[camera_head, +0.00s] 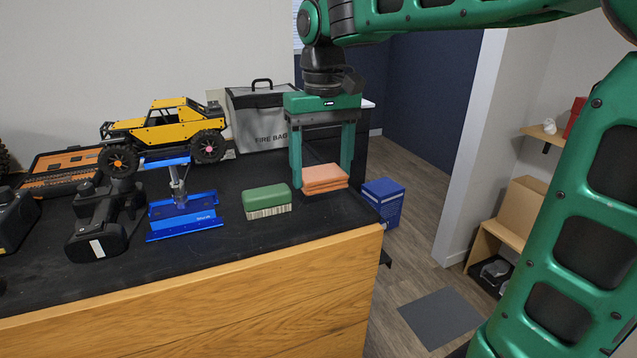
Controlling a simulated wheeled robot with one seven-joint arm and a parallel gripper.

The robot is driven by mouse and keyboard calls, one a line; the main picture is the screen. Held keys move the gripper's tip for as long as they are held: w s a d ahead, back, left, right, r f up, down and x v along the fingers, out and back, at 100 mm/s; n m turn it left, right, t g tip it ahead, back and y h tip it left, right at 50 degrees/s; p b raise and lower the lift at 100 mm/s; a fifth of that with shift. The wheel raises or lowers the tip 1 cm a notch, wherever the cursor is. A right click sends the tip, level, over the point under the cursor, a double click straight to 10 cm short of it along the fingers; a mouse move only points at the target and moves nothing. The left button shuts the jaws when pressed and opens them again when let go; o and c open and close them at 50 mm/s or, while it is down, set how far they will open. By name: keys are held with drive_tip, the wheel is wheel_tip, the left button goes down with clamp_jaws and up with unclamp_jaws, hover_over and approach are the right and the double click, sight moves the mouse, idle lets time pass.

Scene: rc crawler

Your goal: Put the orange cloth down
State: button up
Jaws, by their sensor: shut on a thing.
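The orange cloth (325,178) is a folded, flat stack at the right end of the black-topped workbench (224,228). My gripper (322,178) points straight down from above, with its two green fingers on either side of the cloth. It is shut on the cloth. The cloth is at or just above the bench top; I cannot tell whether it touches.
A green brush (266,201) lies just left of the cloth. A grey fire bag (262,122) stands behind. A yellow crawler (165,128) sits on a blue stand (184,212). The bench edge is close at right, with a blue box (383,200) beyond it.

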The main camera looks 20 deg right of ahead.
sight(322, 173)
drive_tip(key=shift+f, duration=1.65)
drive_tip(key=shift+f, duration=0.1)
drive_tip(key=o, duration=0.9)
drive_tip(key=shift+c, duration=0.2)
wheel_tip(322, 173, up, 12)
drive_tip(key=shift+r, duration=0.15)
